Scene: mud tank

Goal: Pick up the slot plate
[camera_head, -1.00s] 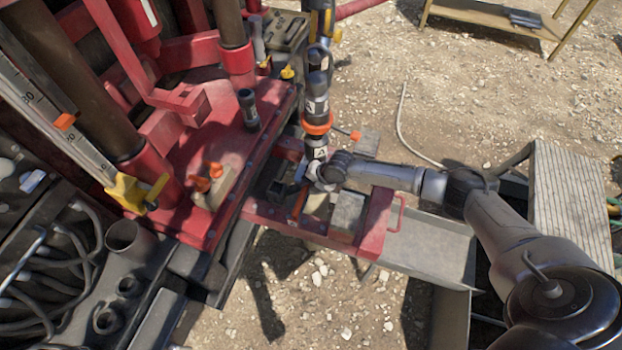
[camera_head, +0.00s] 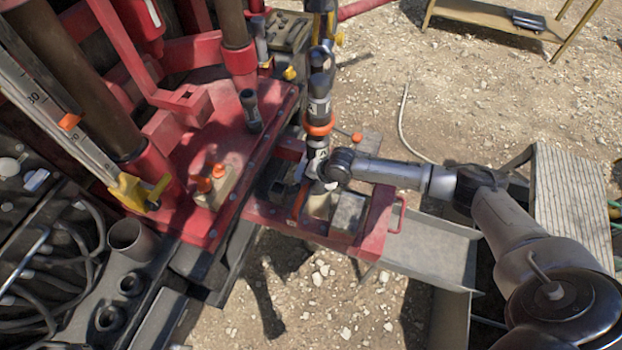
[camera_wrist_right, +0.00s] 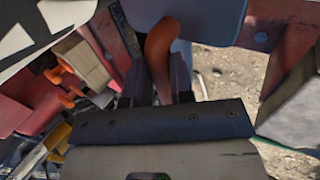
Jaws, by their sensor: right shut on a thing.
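The slot plate appears to be the grey plate (camera_wrist_right: 208,18) with a bent orange handle (camera_wrist_right: 159,52) at the top of the right wrist view. My right gripper (camera_wrist_right: 157,84) is shut on the orange handle, which runs between its two dark fingers. In the head view the orange handle (camera_head: 299,203) shows beside the red frame, just below my right wrist. The arm hides most of the plate there, and I cannot tell whether it is lifted clear. My left gripper is not in view.
The red frame (camera_head: 377,222) holds a grey block (camera_head: 348,214) close to my wrist. A grey tray (camera_head: 430,250) extends to the right. The red rig deck (camera_head: 215,125) with orange-topped fittings (camera_head: 204,184) lies left. A slatted platform (camera_head: 568,195) stands right. Open gravel lies beyond.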

